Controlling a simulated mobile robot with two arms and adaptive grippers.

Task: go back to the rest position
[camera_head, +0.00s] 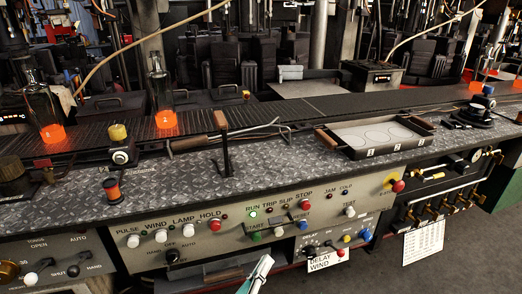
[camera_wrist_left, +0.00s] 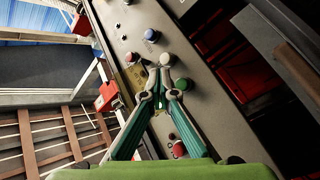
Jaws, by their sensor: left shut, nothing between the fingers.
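My left gripper (camera_head: 260,268) shows at the bottom middle of the head view, in front of the lower edge of the control panel (camera_head: 185,254). In the left wrist view its green and grey fingers (camera_wrist_left: 165,66) meet at the tips. They are shut with nothing between them. Behind them in that view is a grey panel with a blue button (camera_wrist_left: 152,36), a red button (camera_wrist_left: 132,58) and other buttons. I cannot tell whether the fingertips touch the panel. My right gripper is in neither view.
A conveyor (camera_head: 330,105) carries glass bottles (camera_head: 160,92) with glowing orange bases. A shallow tray (camera_head: 372,152) with round outlines lies on the diamond-plate ledge (camera_head: 270,165). An upright lever (camera_head: 224,150) stands on that ledge. Dark floor (camera_head: 370,265) is open at lower right.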

